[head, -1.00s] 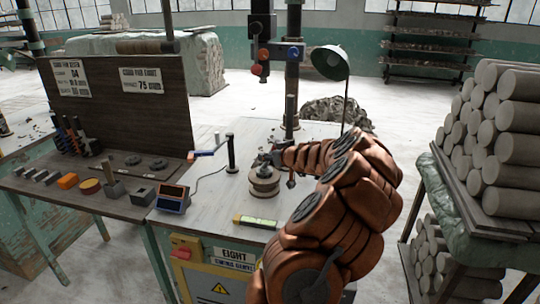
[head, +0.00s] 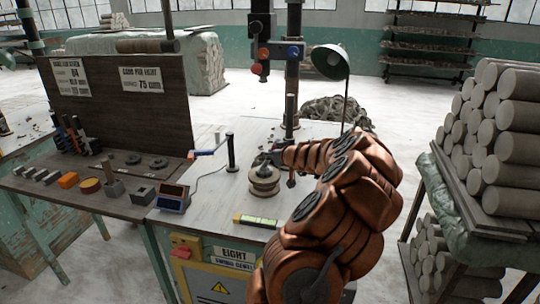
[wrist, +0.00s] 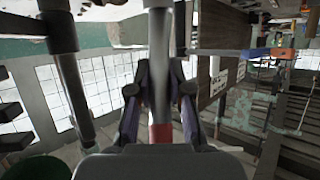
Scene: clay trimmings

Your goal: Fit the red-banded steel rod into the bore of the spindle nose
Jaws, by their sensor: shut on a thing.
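My gripper (wrist: 160,105) is shut on the steel rod (wrist: 160,70), which stands upright in the wrist picture between the two fingers. The rod's red band (wrist: 160,133) shows low between the fingers, near the palm. In the head view, my gripper (head: 272,158) is over the bench, just above a round stack of discs (head: 264,181). A pale collar shows at the top of the wrist view, by the rod's far end. I cannot clearly see the spindle nose's bore or whether the rod touches it.
A dark column (head: 292,70) with a control head (head: 262,60) rises behind my gripper. A lamp (head: 330,62) stands to its right. A crank post (head: 231,152) and a level (head: 255,220) are on the bench. A rack of clay logs (head: 490,130) is at right.

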